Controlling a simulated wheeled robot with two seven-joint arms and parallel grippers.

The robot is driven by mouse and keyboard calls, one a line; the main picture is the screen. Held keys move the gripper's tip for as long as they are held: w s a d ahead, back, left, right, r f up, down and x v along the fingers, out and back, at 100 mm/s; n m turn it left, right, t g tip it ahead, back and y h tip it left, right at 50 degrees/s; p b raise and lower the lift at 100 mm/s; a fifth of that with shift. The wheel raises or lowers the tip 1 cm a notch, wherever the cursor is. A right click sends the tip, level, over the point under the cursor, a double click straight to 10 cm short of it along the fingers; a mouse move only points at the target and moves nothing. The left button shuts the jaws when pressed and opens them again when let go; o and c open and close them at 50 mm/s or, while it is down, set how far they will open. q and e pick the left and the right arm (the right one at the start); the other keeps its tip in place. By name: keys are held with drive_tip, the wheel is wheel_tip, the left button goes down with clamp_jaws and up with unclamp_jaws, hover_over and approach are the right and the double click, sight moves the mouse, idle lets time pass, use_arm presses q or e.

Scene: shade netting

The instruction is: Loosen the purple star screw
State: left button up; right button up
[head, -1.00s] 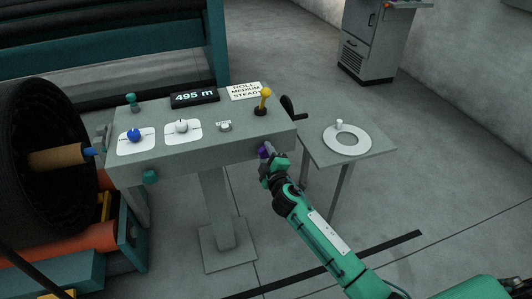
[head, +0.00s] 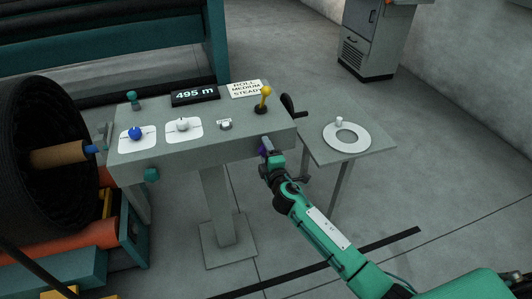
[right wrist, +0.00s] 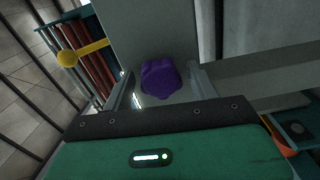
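The purple star screw (right wrist: 160,78) is a lobed knob on the grey front face of the control console. In the right wrist view it sits between the two fingers of my right gripper (right wrist: 163,88), with a visible gap on each side. The gripper is open around it, and neither finger appears to touch it. In the head view my right gripper (head: 268,150) is at the right end of the console's front, and only a bit of the purple screw (head: 262,152) shows behind the finger. My left gripper is not in view.
The console (head: 200,152) carries a blue knob (head: 135,133), a white knob (head: 183,125), a yellow lever (head: 264,98) and a 495 m display (head: 195,95). A teal knob (head: 152,174) is on its front. A black crank (head: 291,106) and side table (head: 376,143) stand right.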

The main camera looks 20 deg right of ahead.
drive_tip(key=shift+s, duration=0.15)
drive_tip(key=s, duration=0.2)
drive_tip(key=shift+s, duration=0.35)
drive_tip(key=m, duration=1.7)
drive_tip(key=shift+d+p, duration=0.1)
drive_tip(key=shift+p, duration=0.25)
drive_tip(key=shift+w, duration=0.1)
